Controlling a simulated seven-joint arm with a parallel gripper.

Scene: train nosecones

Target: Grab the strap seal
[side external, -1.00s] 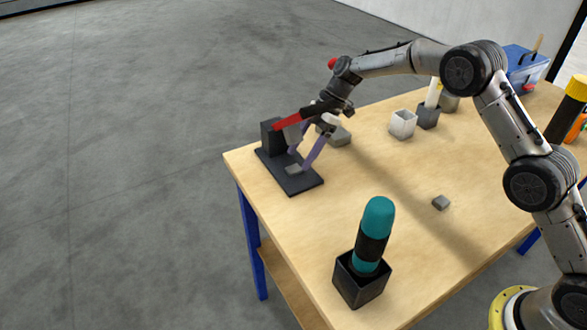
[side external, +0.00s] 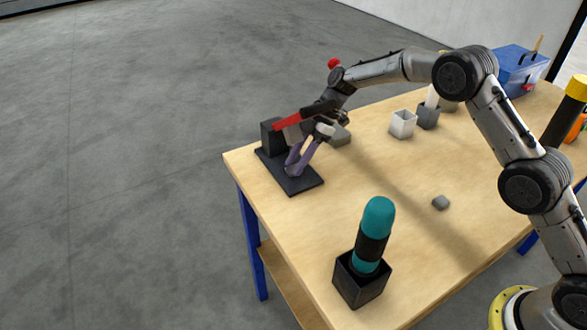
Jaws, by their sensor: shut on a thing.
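The strap seal (side external: 292,170) appears to be the small grey piece low on the black stand (side external: 304,185), at the far left of the table. My gripper (side external: 294,172), with purple fingers, points down over the stand. Its fingertips are shut on the small grey piece, which they largely hide. I cannot tell whether the piece still touches the stand's base.
A red-handled part (side external: 288,121) stands by the upright block, close to my gripper. A teal-and-black tool stands in a black holder (side external: 361,281) in front. White (side external: 402,125) and grey cups stand farther back. The table's middle is mostly clear.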

